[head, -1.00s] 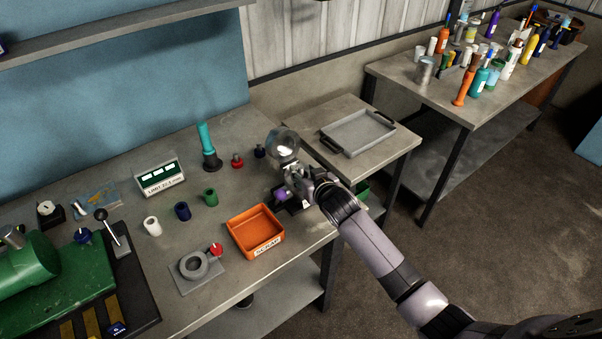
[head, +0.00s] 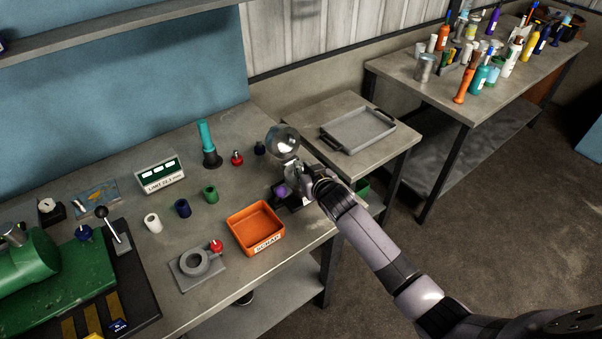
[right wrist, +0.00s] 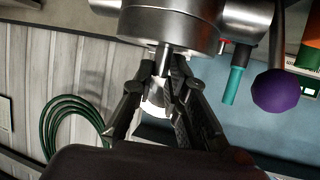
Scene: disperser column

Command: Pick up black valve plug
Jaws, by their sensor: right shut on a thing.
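My right gripper (head: 300,188) is at the right end of the workbench, by the clear, shiny globe (head: 282,142) and the purple ball knob (head: 281,191). In the right wrist view its black fingers (right wrist: 165,70) are shut on a short grey metal stem (right wrist: 165,56) at a round steel body (right wrist: 172,25). The purple knob (right wrist: 277,90) is beside them. I cannot tell whether this stem belongs to the black valve plug. A small dark plug (head: 259,149) stands on the bench, next to a red plug (head: 237,158). My left gripper is out of view.
An orange scrap bin (head: 256,228) lies left of my right gripper. A teal-handled tool (head: 207,143) and a labelled display box (head: 160,175) stand farther left. A side table (head: 350,110) holds a grey tray (head: 357,130).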

